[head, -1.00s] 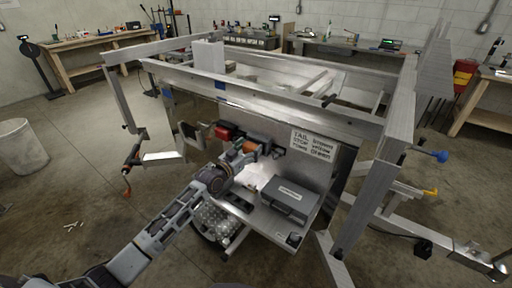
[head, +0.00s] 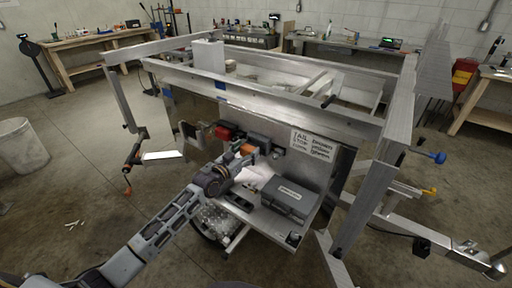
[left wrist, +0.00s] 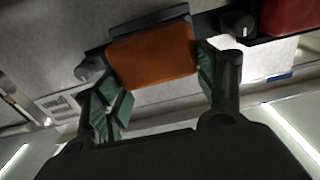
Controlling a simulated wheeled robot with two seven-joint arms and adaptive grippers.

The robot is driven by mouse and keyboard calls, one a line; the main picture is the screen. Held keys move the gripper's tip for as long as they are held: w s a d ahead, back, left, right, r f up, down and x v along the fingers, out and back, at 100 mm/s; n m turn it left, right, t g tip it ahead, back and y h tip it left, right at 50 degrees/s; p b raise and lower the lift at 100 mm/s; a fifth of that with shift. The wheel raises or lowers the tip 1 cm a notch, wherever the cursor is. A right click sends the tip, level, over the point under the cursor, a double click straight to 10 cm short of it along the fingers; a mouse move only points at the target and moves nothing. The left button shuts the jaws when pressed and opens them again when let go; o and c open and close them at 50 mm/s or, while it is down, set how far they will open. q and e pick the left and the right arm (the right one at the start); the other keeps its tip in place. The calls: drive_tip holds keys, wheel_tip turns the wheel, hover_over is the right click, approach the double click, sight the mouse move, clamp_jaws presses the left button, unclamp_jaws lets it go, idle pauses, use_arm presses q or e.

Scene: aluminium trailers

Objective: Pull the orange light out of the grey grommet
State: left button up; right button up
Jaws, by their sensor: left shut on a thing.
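The orange light (left wrist: 153,55) is a rounded rectangular block. It also shows in the head view (head: 248,149), on the front of the metal panel and partly hidden by my left gripper (head: 240,154). In the left wrist view my left gripper (left wrist: 163,88) has one green-padded finger on each side of the light and is shut on it. A dark grey rim, which looks like the grommet (left wrist: 150,21), runs along the light's upper edge. I cannot tell how far the light sits in it. My right gripper is not in view.
A red light (head: 224,132) sits left of the orange one; its red part also shows in the left wrist view (left wrist: 292,14). A grey case (head: 288,197) lies on the shelf below. A wiring label (head: 313,145) is on the panel. Trailer rails surround the panel.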

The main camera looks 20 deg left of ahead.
use_arm(q)
drive_tip(key=shift+s+a, duration=0.1)
drive_tip(key=shift+s, duration=0.3)
idle(0.4)
drive_tip(key=shift+p+v, duration=1.9)
drive_tip(key=shift+v, duration=1)
